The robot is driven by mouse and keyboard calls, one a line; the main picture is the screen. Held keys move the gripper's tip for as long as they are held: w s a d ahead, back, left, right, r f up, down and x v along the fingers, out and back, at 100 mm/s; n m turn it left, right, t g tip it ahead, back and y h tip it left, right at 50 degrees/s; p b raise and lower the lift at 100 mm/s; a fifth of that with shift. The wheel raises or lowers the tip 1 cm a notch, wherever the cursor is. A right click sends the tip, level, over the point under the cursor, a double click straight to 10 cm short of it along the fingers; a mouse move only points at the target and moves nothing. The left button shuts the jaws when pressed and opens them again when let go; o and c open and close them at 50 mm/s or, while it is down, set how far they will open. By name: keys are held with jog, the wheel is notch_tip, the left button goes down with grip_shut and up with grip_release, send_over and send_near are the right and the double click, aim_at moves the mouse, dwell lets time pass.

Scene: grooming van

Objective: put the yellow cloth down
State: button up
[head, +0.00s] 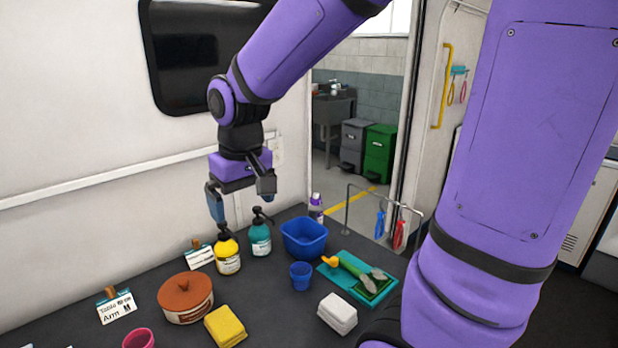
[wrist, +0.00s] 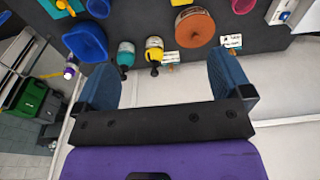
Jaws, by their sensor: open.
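The yellow cloth (head: 225,326) lies folded on the dark table near the front, right of the brown-lidded pot. My gripper (head: 240,205) is open and empty, raised above the back of the table over the pump bottles, well apart from the cloth. In the wrist view my gripper (wrist: 165,85) shows its two blue fingers spread wide with nothing between them. In that view only a small yellow bit shows at the top edge, and I cannot tell whether it is the cloth.
A yellow pump bottle (head: 227,254), a teal pump bottle (head: 260,238), a blue tub (head: 304,237), a blue cup (head: 301,276), a lidded pot (head: 186,298), a white folded cloth (head: 338,314) and a teal tray (head: 336,277) with brushes crowd the dark table (head: 270,318). A pink cup (head: 139,339) stands front left.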

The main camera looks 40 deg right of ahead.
jog(key=s+d+r+t, duration=0.1)
jog(key=s+r+t, duration=0.1)
jog(key=s+r, duration=0.2)
jog(key=s+d+r+t, duration=0.2)
jog(key=s+r, duration=0.1)
jog(key=s, duration=0.6)
jog(key=shift+r, duration=0.4)
jog(key=shift+o, duration=0.3)
jog(key=shift+s+d, duration=0.1)
jog(key=shift+s, duration=0.3)
